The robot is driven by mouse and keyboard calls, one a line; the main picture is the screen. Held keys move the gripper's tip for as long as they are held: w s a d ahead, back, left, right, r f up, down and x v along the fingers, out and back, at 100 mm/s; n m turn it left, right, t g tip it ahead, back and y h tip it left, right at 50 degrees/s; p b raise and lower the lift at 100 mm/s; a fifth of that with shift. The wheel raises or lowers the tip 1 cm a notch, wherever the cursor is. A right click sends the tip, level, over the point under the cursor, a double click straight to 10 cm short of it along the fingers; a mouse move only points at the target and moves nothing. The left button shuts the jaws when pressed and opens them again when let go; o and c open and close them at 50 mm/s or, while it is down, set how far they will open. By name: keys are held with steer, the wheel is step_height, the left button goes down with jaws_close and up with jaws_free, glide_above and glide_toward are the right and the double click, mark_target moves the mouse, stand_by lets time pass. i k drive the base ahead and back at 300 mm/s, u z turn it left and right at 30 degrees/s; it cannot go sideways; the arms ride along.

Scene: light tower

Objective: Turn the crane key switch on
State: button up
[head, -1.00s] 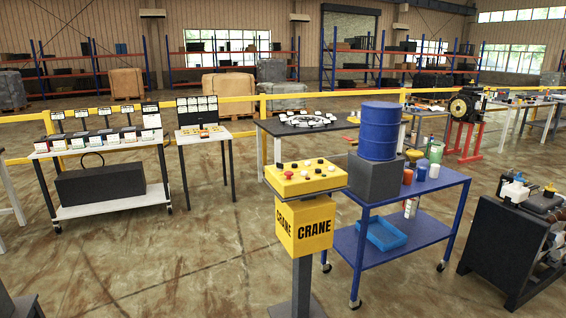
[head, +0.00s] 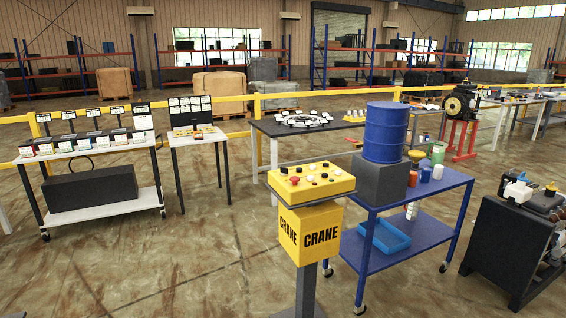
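The yellow crane control box (head: 322,185) stands on a grey pedestal near the middle of the head view. Black "CRANE" lettering is on the yellow block (head: 309,232) below its sloped panel. The panel carries a red mushroom button (head: 295,180) and several small black, white and red controls. The key switch is too small to pick out among them, so its position cannot be told. My gripper is not in view.
A blue cart (head: 425,239) with a blue drum (head: 385,131) stands close to the right of the pedestal. A dark machine (head: 510,240) is at far right. A white-topped table (head: 90,146) stands at left. The floor (head: 200,265) in front left is clear.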

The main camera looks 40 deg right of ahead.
mark_target(284, 171)
steer(key=z, duration=0.2)
steer(key=i, duration=1.4)
steer(key=u, duration=0.3)
